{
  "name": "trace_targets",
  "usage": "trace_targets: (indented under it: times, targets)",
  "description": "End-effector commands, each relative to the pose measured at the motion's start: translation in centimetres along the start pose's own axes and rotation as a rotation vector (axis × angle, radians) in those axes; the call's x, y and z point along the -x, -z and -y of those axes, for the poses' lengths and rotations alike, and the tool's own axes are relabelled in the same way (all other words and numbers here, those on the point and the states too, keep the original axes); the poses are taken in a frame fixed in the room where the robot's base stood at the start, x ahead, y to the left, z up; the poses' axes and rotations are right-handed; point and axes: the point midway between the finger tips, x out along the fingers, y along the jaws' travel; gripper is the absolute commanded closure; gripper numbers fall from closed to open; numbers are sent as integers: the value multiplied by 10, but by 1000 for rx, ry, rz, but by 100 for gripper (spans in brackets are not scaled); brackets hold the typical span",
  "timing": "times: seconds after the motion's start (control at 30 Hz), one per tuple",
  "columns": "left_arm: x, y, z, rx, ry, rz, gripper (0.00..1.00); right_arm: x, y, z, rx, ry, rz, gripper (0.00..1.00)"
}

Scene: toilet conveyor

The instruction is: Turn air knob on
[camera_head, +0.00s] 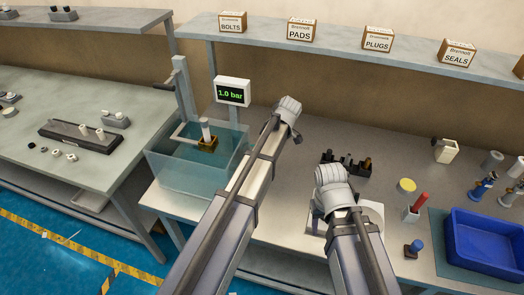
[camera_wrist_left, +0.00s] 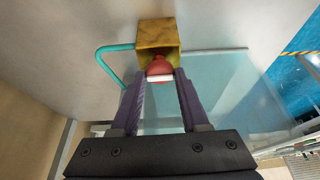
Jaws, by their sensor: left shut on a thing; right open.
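The air knob (camera_wrist_left: 159,67) is red with a pale rim and sits on a brass-coloured block (camera_wrist_left: 158,35) in the left wrist view. My left gripper (camera_wrist_left: 160,76) has its two purple fingers closed on either side of the knob. A teal hose (camera_wrist_left: 107,62) runs from the block. In the head view my left wrist hides the knob and the fingertips. My right gripper (camera_head: 328,208) is open, pointing down over a white plate (camera_head: 373,218), with nothing seen in it.
A display (camera_head: 232,92) reads 1.0 bar. A clear water tank (camera_head: 180,165) with a brass fixture (camera_head: 207,143) stands left of my left arm. A dark rack (camera_head: 345,164), yellow disc (camera_head: 407,185), red-handled tool (camera_head: 416,208) and blue bin (camera_head: 485,243) lie to the right.

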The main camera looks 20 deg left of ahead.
Motion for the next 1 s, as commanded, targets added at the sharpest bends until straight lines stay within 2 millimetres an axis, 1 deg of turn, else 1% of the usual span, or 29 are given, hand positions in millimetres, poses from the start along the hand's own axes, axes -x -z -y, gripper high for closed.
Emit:
trace_targets:
  times: [0.33, 0.37, 0.5, 0.6, 0.87, 1.0]
  targets:
    - [0, 0, 0, 2, 1, 1, 100, 0, 0, 0, 0, 0, 0, 50]
    - [0, 0, 0, 2, 1, 1, 52, 0, 0, 0, 0, 0, 0, 50]
    - [0, 0, 0, 2, 1, 1, 36, 0, 0, 0, 0, 0, 0, 50]
    - [0, 0, 0, 1, 0, 1, 27, 0, 0, 0, 0, 0, 0, 50]
    - [1, 0, 0, 1, 0, 0, 27, 1, 0, 0, 0, 0, 0, 50]
    - [6, 1, 0, 1, 0, 0, 27, 6, 0, 0, 0, 0, 0, 50]
